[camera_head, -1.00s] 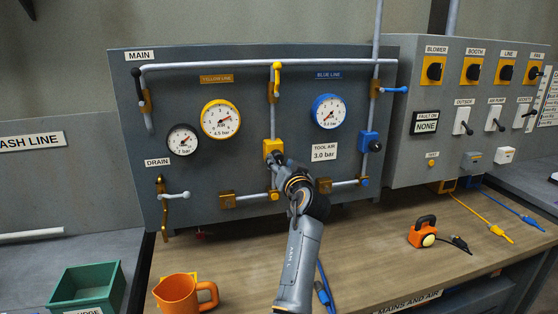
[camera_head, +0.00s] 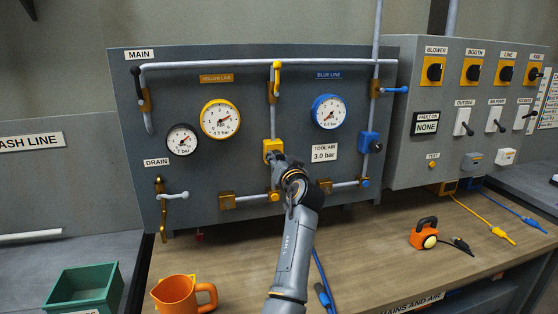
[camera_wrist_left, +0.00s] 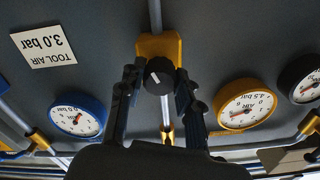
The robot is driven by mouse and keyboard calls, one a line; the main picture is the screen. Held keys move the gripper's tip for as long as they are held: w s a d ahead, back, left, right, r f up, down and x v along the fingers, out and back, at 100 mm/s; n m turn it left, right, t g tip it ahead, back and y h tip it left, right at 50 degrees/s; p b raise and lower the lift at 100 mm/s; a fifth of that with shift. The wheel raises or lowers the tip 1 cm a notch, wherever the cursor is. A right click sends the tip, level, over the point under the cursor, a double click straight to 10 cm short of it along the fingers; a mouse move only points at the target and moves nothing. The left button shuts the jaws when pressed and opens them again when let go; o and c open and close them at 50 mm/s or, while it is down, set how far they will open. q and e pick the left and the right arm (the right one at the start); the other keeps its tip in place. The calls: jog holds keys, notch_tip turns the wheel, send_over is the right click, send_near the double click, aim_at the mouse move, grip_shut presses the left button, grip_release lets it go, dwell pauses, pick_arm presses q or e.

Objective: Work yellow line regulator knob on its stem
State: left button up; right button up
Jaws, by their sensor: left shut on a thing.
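The yellow line regulator (camera_head: 272,147) is a yellow block on the yellow line's pipe, below the yellow valve handle. Its black knob (camera_wrist_left: 159,75), with a white mark, faces the left wrist camera. In the head view my left gripper (camera_head: 279,160) covers the knob. In the left wrist view the gripper's fingers (camera_wrist_left: 160,88) stand on either side of the knob, shut on it. The yellow-rimmed gauge (camera_head: 220,118) is left of the regulator; it also shows in the left wrist view (camera_wrist_left: 245,105). My right gripper is in neither view.
The blue gauge (camera_head: 328,111) and blue regulator (camera_head: 369,142) are to the right on the same panel. An orange jug (camera_head: 178,295), a green bin (camera_head: 85,287) and an orange lamp (camera_head: 423,234) stand below. The wooden bench between jug and lamp is mostly clear.

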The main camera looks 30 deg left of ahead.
pick_arm(q)
jog(key=shift+s+d+f, duration=0.1)
jog(key=shift+s+d, duration=0.15)
jog(key=shift+d, duration=0.05)
jog(key=o, duration=1.2)
jog(key=shift+o, duration=0.2)
jog(key=shift+d, duration=0.1)
